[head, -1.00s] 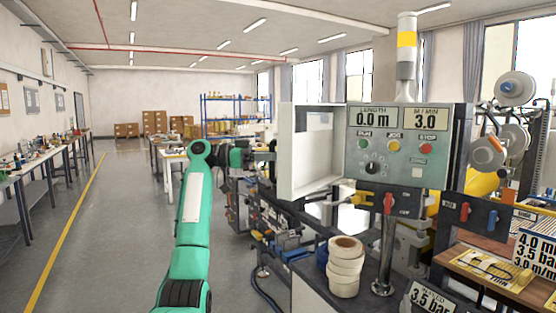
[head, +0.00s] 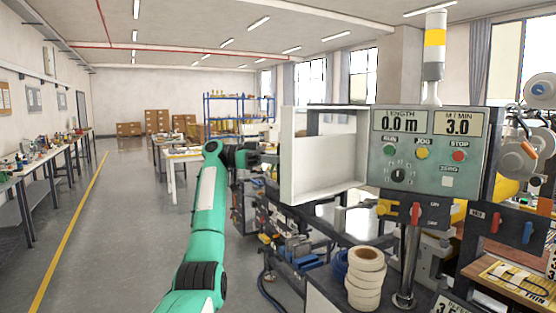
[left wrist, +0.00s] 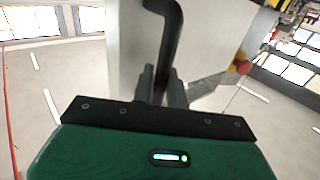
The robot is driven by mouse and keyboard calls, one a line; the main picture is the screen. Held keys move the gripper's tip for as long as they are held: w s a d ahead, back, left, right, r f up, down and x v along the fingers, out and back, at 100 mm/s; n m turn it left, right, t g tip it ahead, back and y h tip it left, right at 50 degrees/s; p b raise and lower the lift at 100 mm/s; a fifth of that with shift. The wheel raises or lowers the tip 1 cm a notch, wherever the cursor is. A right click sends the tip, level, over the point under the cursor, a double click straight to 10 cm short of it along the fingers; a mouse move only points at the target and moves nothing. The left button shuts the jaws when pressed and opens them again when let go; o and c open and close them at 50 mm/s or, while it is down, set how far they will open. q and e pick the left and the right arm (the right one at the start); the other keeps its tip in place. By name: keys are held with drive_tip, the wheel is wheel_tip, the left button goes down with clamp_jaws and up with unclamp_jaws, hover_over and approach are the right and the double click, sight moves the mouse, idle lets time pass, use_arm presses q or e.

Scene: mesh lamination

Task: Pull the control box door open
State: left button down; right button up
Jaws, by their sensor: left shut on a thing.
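The control box (head: 425,170) stands on a post at the right of centre in the head view, with displays, buttons and a knob on its grey face. Its white door (head: 325,170) stands swung out to the left, its rimmed inner side toward me. My left gripper (left wrist: 161,88) is shut on the black bent handle (left wrist: 168,35) on the door's outer face (left wrist: 215,40). In the head view, my left arm reaches up to the door's left edge, and the fingertips and handle are hidden behind the door. My right gripper is out of view.
A stack of cream tape rolls (head: 366,278) stands below the box beside the post. A red switch handle (head: 416,212) hangs under the box. Machine parts crowd below the door. The floor (head: 130,240) to the left is clear.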

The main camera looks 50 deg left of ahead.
use_arm(q)
drive_tip(key=c, duration=1.7)
unclamp_jaws()
drive_tip(key=shift+o, duration=1)
drive_tip(key=shift+w+d, duration=0.15)
drive_tip(key=shift+w, duration=0.05)
